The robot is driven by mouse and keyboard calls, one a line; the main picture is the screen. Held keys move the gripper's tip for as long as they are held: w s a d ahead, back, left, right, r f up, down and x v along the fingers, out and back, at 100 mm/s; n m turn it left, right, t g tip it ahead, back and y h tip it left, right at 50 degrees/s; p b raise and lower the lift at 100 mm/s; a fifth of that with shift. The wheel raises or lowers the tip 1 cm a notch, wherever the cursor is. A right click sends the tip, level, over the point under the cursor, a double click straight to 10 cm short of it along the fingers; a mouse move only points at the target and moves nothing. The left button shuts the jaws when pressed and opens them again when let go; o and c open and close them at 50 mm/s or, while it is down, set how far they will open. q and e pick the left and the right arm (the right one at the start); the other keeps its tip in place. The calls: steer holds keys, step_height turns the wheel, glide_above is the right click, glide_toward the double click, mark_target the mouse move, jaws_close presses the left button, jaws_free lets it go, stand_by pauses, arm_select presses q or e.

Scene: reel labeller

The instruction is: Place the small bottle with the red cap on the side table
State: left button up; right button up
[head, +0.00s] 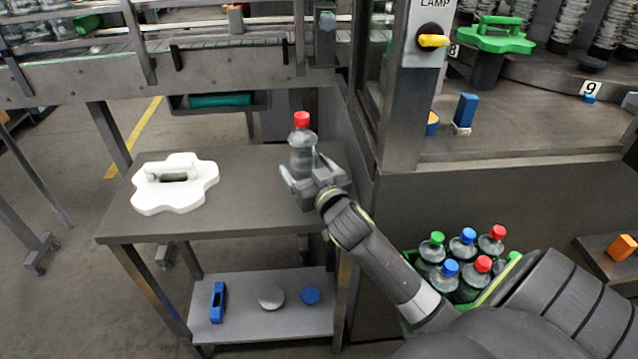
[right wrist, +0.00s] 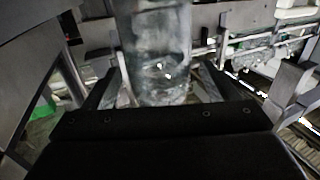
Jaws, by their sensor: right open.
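The small clear bottle with the red cap (head: 302,140) stands upright at the right part of the side table (head: 240,215). My right gripper (head: 308,182) is at the bottle, low on its body, with its open fingers on either side. In the right wrist view the clear bottle body (right wrist: 158,55) stands between the two fingers (right wrist: 155,90); its cap is out of that view. The bottle's base is partly hidden by the gripper in the head view. My left gripper is not in view.
A white lobed part with a handle (head: 175,184) lies on the table's left. The lower shelf (head: 260,325) holds a blue piece and two discs. A green crate of capped bottles (head: 408,325) is at the right, beside my arm. A machine frame (head: 395,110) rises right of the table.

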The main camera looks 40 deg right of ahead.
steer(key=s+a+b, duration=0.1)
steer(key=s+a, duration=0.1)
steer(key=s, duration=0.9)
steer(key=shift+f, duration=0.1)
